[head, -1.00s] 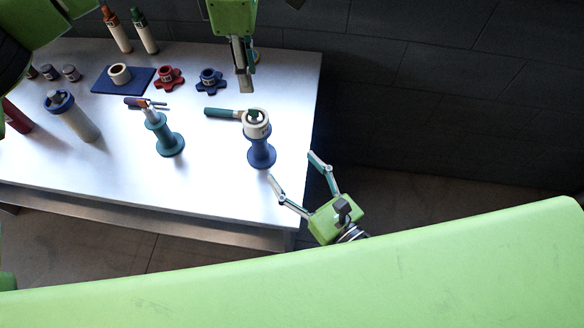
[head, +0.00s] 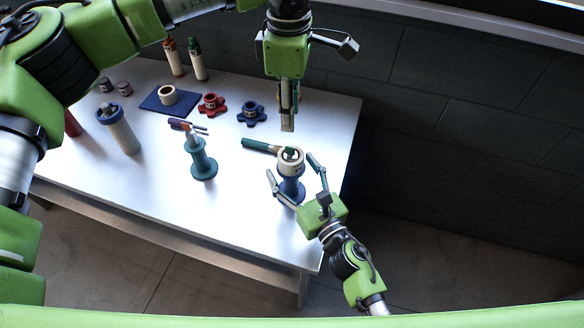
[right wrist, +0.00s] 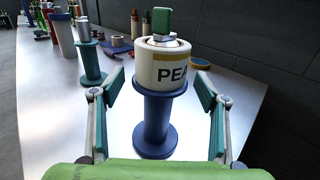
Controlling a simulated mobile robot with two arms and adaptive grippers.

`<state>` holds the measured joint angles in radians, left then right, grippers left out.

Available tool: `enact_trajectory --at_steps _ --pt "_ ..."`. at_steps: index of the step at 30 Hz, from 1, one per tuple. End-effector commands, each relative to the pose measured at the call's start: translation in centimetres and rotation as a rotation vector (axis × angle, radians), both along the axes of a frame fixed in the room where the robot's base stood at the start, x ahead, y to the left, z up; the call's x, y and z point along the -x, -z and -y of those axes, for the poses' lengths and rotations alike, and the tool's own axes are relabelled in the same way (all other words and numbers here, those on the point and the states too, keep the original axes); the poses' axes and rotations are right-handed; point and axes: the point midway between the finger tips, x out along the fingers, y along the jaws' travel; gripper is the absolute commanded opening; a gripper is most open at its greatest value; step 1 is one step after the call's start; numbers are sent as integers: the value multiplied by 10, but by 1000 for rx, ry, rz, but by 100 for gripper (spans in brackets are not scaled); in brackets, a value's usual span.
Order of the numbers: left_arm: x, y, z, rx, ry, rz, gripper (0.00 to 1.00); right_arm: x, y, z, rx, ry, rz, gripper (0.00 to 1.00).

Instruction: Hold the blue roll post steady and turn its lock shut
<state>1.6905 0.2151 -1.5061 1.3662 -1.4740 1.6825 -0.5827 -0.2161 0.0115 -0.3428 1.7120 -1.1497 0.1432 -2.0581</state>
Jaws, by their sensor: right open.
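The blue roll post (head: 291,187) stands upright near the table's right end; it also shows in the right wrist view (right wrist: 155,125). A cream roll (right wrist: 160,68) marked "PEA" sits on top, its label partly turned away. A green lock handle (right wrist: 162,22) stands up out of the roll's centre. My right gripper (head: 290,166) is open, with one finger on each side of the post and a visible gap on both sides in the right wrist view (right wrist: 159,84). My left gripper (head: 288,126) points down just behind the roll in the picture, fingers seen edge-on.
A teal post (head: 203,165) stands to the left. A green bar (head: 259,145) lies beside the roll. Blue (head: 250,113) and red (head: 211,104) star knobs, a blue mat (head: 160,108) and a grey cylinder (head: 120,130) are further off. The table's right edge is close.

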Motion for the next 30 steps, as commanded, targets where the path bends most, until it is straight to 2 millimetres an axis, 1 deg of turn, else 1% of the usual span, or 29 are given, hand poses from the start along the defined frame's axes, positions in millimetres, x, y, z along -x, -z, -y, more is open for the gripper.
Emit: enact_trajectory --at_steps 3,10,11,12,14,15,17,30 --pt "0 0 0 0 0 0 28 -3 0 -2 0 0 -1 68" --pt "0 0 0 0 0 0 28 -4 0 -2 0 0 -1 68" --pt "0 0 0 0 0 0 28 -4 0 -2 0 0 -1 63" --pt "0 0 0 0 0 0 28 -4 0 -2 0 0 -1 52" --pt "0 0 0 0 0 0 28 -4 0 -2 0 0 -1 37" --pt "0 0 0 0 0 0 28 -3 0 -2 0 0 -1 26" --pt "0 0 0 0 0 0 28 -3 0 -2 0 0 -1 12" --pt "0 0 0 0 0 0 28 -3 0 -2 -1 0 0 12"
